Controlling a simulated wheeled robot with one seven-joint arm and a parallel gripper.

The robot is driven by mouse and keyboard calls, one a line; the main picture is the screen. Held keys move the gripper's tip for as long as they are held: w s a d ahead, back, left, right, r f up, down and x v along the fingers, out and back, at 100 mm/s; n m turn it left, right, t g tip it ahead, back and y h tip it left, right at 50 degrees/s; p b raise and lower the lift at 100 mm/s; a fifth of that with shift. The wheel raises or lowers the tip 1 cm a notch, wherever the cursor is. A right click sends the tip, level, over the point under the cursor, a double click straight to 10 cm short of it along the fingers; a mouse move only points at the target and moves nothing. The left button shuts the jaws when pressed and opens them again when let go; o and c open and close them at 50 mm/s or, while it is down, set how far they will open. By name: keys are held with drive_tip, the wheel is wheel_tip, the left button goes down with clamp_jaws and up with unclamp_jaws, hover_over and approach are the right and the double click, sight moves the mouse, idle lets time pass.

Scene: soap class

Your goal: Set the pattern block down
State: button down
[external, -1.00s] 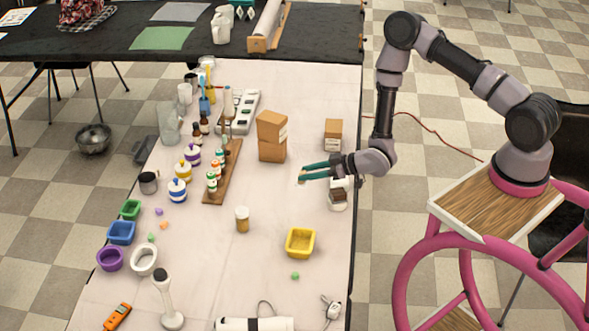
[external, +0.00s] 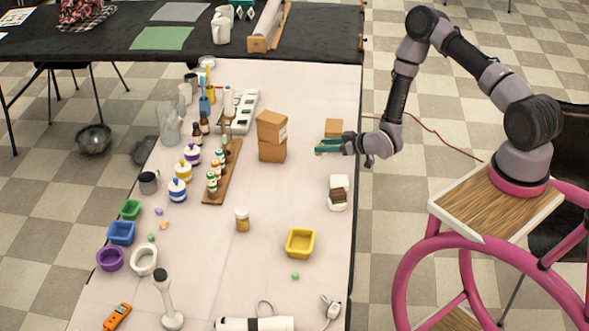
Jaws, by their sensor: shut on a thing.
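My gripper (external: 321,147) has teal fingers. It is above the right side of the white table, in front of the small cardboard box and to the right of the stacked boxes. The fingers are shut on a small pale piece (external: 318,151) at their tips, which I take to be the pattern block. It is mostly hidden by the fingers, so its shape cannot be told. The gripper looks raised above the tabletop, but the exact height is unclear.
Stacked cardboard boxes (external: 272,137) stand left of my gripper; a small cardboard box (external: 333,127) is behind it. The table (external: 285,195) between boxes and tray is clear.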

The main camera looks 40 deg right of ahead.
drive_tip(key=shift+f, duration=2.65)
drive_tip(key=shift+f, duration=0.2)
drive_tip(key=shift+c, duration=2.1)
unclamp_jaws()
drive_tip(key=shift+r, duration=0.15)
